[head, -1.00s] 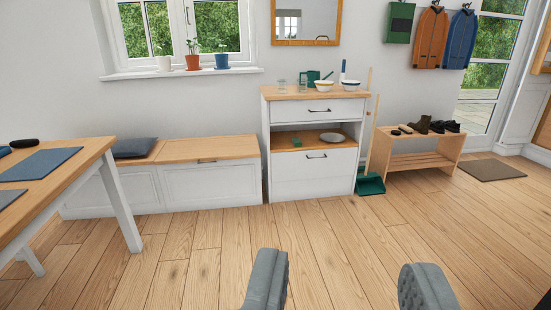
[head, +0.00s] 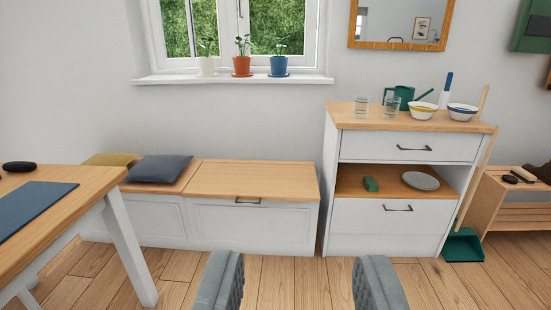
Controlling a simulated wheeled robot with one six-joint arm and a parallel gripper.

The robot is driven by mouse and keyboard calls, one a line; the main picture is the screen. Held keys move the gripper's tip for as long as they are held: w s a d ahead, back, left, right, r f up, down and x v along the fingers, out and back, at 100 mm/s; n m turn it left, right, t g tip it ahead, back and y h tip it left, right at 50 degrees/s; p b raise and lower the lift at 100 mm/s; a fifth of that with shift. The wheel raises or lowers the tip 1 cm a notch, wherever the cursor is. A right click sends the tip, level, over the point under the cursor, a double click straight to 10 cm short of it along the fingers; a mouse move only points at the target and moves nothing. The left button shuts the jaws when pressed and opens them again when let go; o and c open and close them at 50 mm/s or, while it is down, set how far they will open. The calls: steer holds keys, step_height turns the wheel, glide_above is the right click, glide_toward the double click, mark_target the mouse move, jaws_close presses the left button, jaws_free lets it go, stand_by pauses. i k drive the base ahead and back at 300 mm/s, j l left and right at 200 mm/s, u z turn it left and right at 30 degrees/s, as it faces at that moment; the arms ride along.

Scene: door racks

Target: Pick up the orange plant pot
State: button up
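The orange plant pot (head: 242,66) holds a small green plant and stands on the white windowsill (head: 215,80). It is between a white pot (head: 206,67) on its left and a blue pot (head: 278,66) on its right, each with a plant. My gripper (head: 300,275) shows at the bottom of the view, its two grey fingers wide apart with nothing between them. It is well short of the sill, over the floor in front of the bench.
A storage bench (head: 255,180) with a dark cushion (head: 160,168) stands below the window. A table (head: 95,183) is at the left. A white cabinet (head: 405,219) with bowls, glasses and a green watering can (head: 400,97) is at the right. Floor is clear before the bench.

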mark_target(242, 64)
steer(key=i+u, duration=0.25)
steer(key=i, duration=0.6)
steer(key=i+l+u, duration=0.2)
steer(key=i, duration=0.65)
